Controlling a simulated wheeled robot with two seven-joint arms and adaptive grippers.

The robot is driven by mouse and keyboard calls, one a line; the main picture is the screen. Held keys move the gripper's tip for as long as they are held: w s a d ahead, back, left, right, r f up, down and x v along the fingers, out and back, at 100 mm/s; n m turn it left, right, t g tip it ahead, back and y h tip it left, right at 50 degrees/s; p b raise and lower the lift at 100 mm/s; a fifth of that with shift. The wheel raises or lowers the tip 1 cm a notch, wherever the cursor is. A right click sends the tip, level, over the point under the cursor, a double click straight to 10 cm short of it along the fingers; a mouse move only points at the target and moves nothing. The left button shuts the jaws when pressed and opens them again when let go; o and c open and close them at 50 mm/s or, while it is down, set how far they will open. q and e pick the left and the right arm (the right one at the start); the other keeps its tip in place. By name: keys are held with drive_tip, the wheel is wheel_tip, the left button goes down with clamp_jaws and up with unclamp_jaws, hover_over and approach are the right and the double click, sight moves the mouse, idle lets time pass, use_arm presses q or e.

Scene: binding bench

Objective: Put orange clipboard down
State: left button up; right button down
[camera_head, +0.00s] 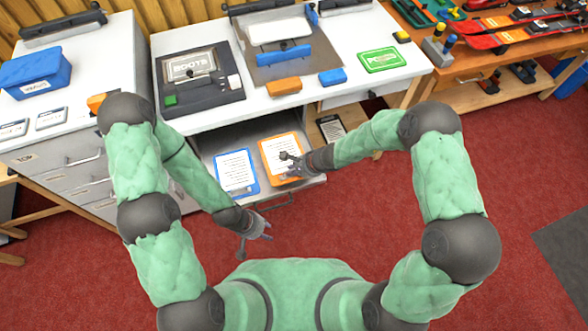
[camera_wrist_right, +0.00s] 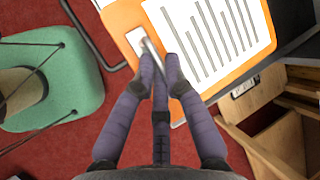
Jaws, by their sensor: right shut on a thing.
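The orange clipboard (camera_head: 281,145), with a white printed sheet, is at the right side of the open drawer (camera_head: 212,143) in the head view. My right gripper (camera_head: 290,160) is shut on its near clip end. In the right wrist view the fingers (camera_wrist_right: 162,75) pinch the metal clip of the orange clipboard (camera_wrist_right: 122,18). I cannot tell whether the board touches the drawer's bottom. A blue clipboard (camera_head: 235,170) lies beside it in the drawer, to the left. My left gripper (camera_head: 256,236) is empty, with fingers apart, in front of the drawer.
The white bench top (camera_head: 235,115) above the drawer holds a dark press plate (camera_head: 200,82), an orange block (camera_head: 284,86), a blue block (camera_head: 333,76) and a green-framed card (camera_head: 381,60). A lower wooden compartment (camera_head: 325,112) with a dark clipboard is at right. Red floor lies in front.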

drive_tip(key=shift+w+f+b, duration=0.25)
drive_tip(key=shift+w+f, duration=0.95)
drive_tip(key=shift+f, duration=0.3)
drive_tip(key=shift+w+f+b, duration=0.2)
drive_tip(key=shift+w+f, duration=1)
drive_tip(key=shift+f, duration=0.3)
wheel_tip(320, 180, down, 3)
drive_tip(key=shift+f+b, duration=0.1)
drive_tip(key=shift+b, duration=0.7)
drive_tip(key=shift+r, duration=0.2)
drive_tip(key=c, duration=1.3)
unclamp_jaws()
drive_tip(key=shift+f, duration=0.1)
